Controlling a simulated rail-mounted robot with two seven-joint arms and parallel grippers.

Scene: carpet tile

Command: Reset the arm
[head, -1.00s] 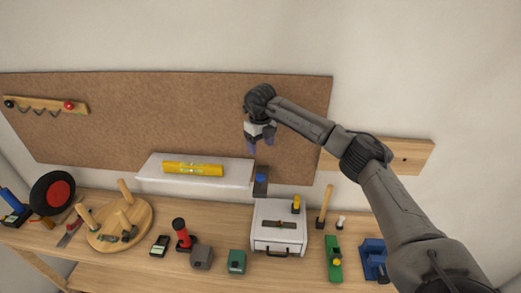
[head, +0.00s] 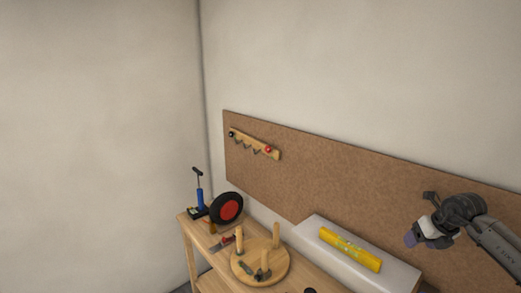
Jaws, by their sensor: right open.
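My right gripper (head: 428,241) is at the right edge of the head view, its arm coming in from the right. It is open and empty, in front of the brown pegboard (head: 340,190) and to the right of the yellow spirit level (head: 350,249). The level lies on a white shelf (head: 397,275). My left gripper is not in view.
The wooden workbench (head: 205,255) holds a round wooden peg stand (head: 273,273), a black and red disc (head: 227,208) and a blue-handled tool (head: 199,198). A hook rail (head: 253,144) is on the board. The wall at left is bare.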

